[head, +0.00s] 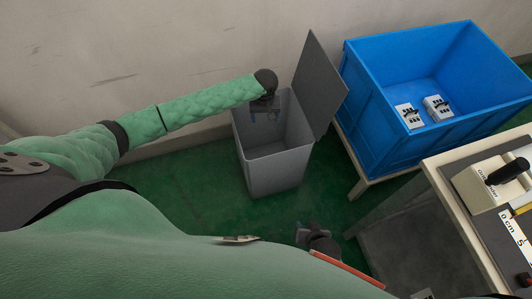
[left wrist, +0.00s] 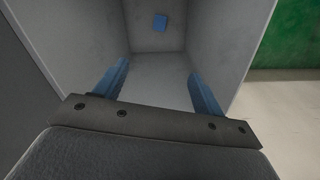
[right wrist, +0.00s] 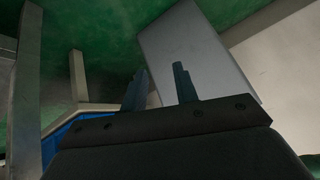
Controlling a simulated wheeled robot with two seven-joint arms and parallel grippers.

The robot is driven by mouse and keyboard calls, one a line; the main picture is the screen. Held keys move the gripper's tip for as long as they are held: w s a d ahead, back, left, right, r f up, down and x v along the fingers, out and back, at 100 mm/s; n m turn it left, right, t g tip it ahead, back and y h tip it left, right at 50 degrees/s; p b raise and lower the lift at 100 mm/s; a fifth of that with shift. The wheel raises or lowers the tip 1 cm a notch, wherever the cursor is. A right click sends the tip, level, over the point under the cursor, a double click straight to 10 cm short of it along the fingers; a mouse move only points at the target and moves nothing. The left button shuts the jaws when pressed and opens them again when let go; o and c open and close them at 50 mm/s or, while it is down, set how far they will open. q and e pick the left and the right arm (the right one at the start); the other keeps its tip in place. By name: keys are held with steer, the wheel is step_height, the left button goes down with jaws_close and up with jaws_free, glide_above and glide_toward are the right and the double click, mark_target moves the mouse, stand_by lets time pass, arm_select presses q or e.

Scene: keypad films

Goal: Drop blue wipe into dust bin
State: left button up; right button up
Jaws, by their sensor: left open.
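The grey dust bin (head: 272,172) stands on the green floor against the wall, its lid (head: 321,85) raised on the right. My left gripper (head: 265,116) is over the bin's mouth, pointing down into it. In the left wrist view its two blue fingers (left wrist: 160,80) are apart with nothing between them. My right gripper (head: 312,234) is low in front of the bin. In the right wrist view its fingers (right wrist: 161,80) are apart and empty.
A large blue crate (head: 375,115) with two small grey devices (head: 423,110) inside stands on a stand right of the bin. A worktable (head: 455,200) with a black-handled device (head: 487,180) is at the right edge. Green floor is clear left of the bin.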

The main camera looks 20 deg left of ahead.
arm_select(q)
steer(key=shift+r, duration=0.15)
step_height(320, 180, up, 8)
steer(key=shift+f, duration=0.25)
arm_select(e)
steer(key=shift+w+r, duration=0.25)
steer(key=shift+r, duration=0.4)
steer(key=shift+s+d+f, duration=0.1)
steer(key=shift+s+f, duration=0.05)
steer(key=shift+f, duration=0.05)
